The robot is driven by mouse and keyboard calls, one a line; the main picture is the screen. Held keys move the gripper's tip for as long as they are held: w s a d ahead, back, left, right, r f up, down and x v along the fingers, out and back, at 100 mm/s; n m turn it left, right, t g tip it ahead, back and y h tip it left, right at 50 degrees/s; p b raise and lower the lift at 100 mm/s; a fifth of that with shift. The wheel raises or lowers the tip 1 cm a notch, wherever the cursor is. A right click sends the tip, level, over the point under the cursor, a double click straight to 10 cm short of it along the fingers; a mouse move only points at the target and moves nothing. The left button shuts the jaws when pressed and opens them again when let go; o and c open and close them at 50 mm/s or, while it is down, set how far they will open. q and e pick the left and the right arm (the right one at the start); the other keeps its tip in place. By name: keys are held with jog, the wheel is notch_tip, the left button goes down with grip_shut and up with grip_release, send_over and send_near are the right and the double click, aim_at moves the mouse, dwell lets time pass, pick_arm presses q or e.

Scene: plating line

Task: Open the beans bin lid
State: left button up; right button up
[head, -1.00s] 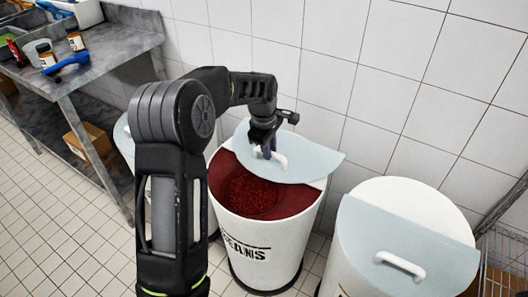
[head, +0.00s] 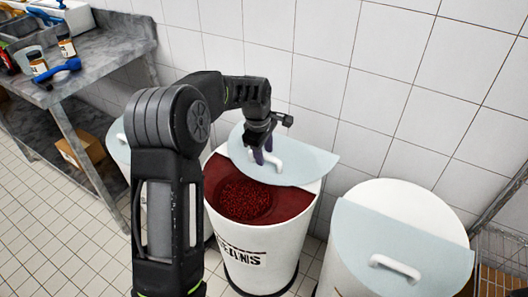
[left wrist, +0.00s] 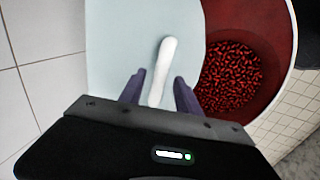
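The beans bin (head: 262,245) is a white round bin with dark lettering, partly hidden by my left arm. Its pale blue lid (head: 305,165) lies over the back part of the top, and red beans (head: 245,198) show in the uncovered front. A white bar handle (head: 267,153) stands on the lid. My left gripper (head: 262,155) is at this handle. In the left wrist view its two purple fingers (left wrist: 159,92) stand on either side of the handle (left wrist: 163,68), with gaps to both sides; it is open. My right gripper is not in view.
Another white bin with a pale blue lid (head: 405,240) stands to the right, its front half covered. A further bin (head: 118,150) is partly hidden behind my arm. A tiled wall (head: 390,60) is close behind. A metal table (head: 105,50) stands at the left.

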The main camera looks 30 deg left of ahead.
pick_arm(q)
notch_tip(320, 180, up, 8)
jog(key=s, duration=0.1)
jog(key=shift+s+f, duration=0.2)
jog(key=shift+s, duration=0.05)
dwell(0.5)
